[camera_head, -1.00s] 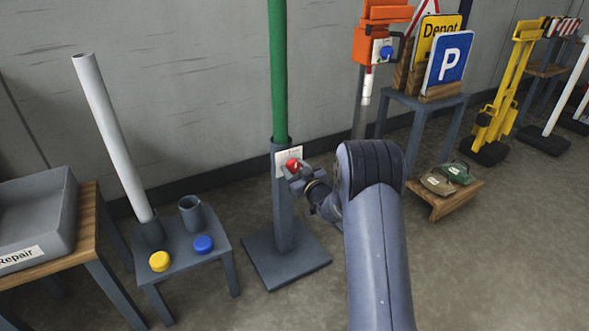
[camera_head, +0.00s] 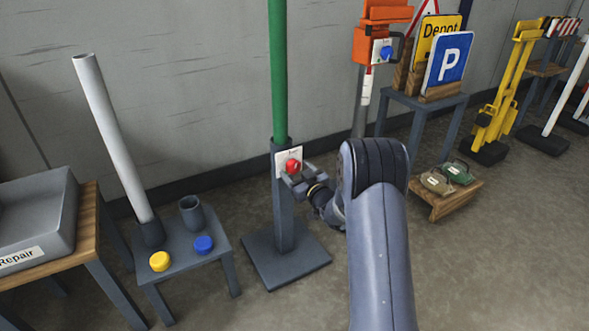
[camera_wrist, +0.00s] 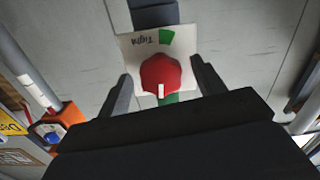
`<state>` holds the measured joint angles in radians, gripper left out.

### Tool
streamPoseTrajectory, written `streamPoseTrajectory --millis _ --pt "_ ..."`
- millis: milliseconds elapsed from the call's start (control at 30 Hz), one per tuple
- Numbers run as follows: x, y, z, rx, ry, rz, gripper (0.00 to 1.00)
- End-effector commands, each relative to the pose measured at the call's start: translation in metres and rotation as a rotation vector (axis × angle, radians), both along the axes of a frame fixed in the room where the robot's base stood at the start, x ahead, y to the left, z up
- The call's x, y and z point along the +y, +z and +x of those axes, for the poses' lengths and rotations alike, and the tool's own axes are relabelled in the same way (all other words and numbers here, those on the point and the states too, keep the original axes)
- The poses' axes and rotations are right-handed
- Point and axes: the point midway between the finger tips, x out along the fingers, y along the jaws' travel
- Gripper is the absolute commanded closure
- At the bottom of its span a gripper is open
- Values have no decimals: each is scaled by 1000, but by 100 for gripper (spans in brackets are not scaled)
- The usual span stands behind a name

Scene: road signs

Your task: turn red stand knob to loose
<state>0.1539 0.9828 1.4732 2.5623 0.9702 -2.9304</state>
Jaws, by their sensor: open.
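The red knob (camera_head: 293,166) sits on a white label plate (camera_head: 281,158) on the grey stand (camera_head: 284,220) that holds the green pole (camera_head: 278,75). The wrist view shows the red knob (camera_wrist: 161,72) with a white pointer mark toward the picture's bottom. The plate reads "Tight" upside down there, beside a green patch (camera_wrist: 167,37). My gripper (camera_head: 292,181) is open, just below and in front of the knob. In the wrist view my gripper's fingers (camera_wrist: 163,83) stand apart on either side of the knob, with gaps visible.
Left of the stand, a small table (camera_head: 185,250) holds a leaning grey tube (camera_head: 110,140), a cup (camera_head: 191,213) and yellow and blue caps. An orange unit (camera_head: 365,45) and a sign table (camera_head: 410,100) stand behind right.

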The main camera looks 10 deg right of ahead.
Motion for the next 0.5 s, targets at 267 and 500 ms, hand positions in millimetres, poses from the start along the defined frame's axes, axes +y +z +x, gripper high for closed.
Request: streamPoseTrajectory --millis 267,500 --pt "-17 2 -50 5 -2 2 35" --pt "-27 -1 -81 1 -1 1 35"
